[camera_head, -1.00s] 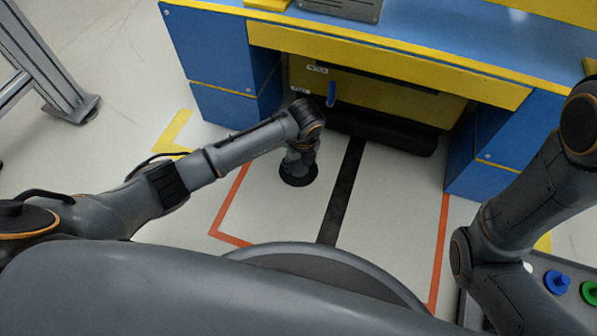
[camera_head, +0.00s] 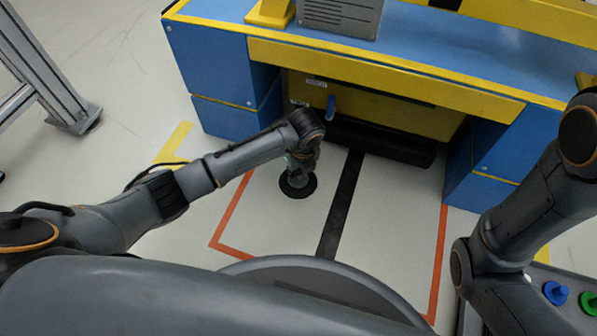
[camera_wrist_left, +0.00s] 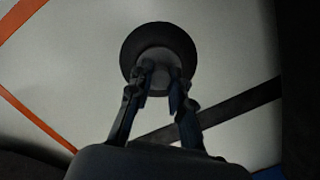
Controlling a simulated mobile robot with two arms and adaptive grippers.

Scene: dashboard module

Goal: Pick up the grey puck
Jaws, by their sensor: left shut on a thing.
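The grey puck (camera_head: 288,190) is a dark round disc on the light floor in the head view, under my left gripper (camera_head: 299,178). In the left wrist view the puck (camera_wrist_left: 158,34) shows as a wide dark disc with a smaller, lighter round part at its middle. The two fingers of my left gripper (camera_wrist_left: 162,76) are on either side of this middle part, shut on it. The puck looks flat on the floor; I cannot tell whether it is raised. My right arm shows at the right of the head view, but its gripper is out of view.
A blue and yellow desk (camera_head: 390,75) stands beyond the puck, with a grey box (camera_head: 340,15) on top. A black floor stripe (camera_head: 342,205) runs right of the puck, inside orange lines (camera_head: 230,215). Blue (camera_head: 556,292) and green (camera_head: 590,302) knobbed pieces lie at bottom right.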

